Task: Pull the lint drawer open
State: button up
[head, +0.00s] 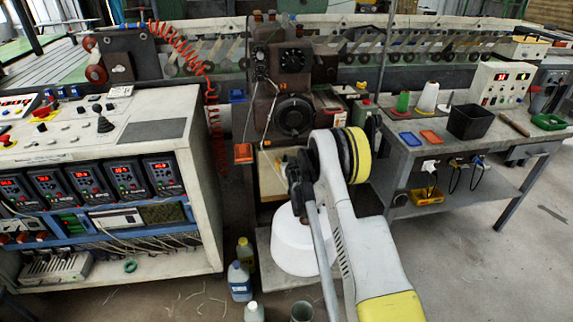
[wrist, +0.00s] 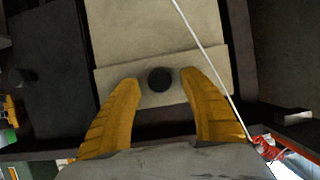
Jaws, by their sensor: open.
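The lint drawer (wrist: 115,82) has a beige front with a round dark knob (wrist: 160,80) in the middle of the wrist view. In the head view, part of the beige drawer (head: 266,172) shows below the dark machine, partly covered by my arm. My gripper (wrist: 161,78) is open, with its two yellow fingers on either side of the knob. A gap shows between each finger and the knob, and nothing is held. I cannot tell how deep the fingertips reach relative to the knob. In the head view my gripper is mostly hidden by my own arm.
A thin white cord (wrist: 205,55) crosses the drawer's right side in the wrist view. A control cabinet (head: 150,200) is at left, a workbench (head: 470,140) at right, and bottles (head: 239,282) on the floor.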

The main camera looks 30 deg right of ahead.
jog(key=shift+w+d+f, duration=0.15)
jog(key=shift+w+f, duration=0.05)
jog(key=shift+w, duration=0.35)
grip_shut()
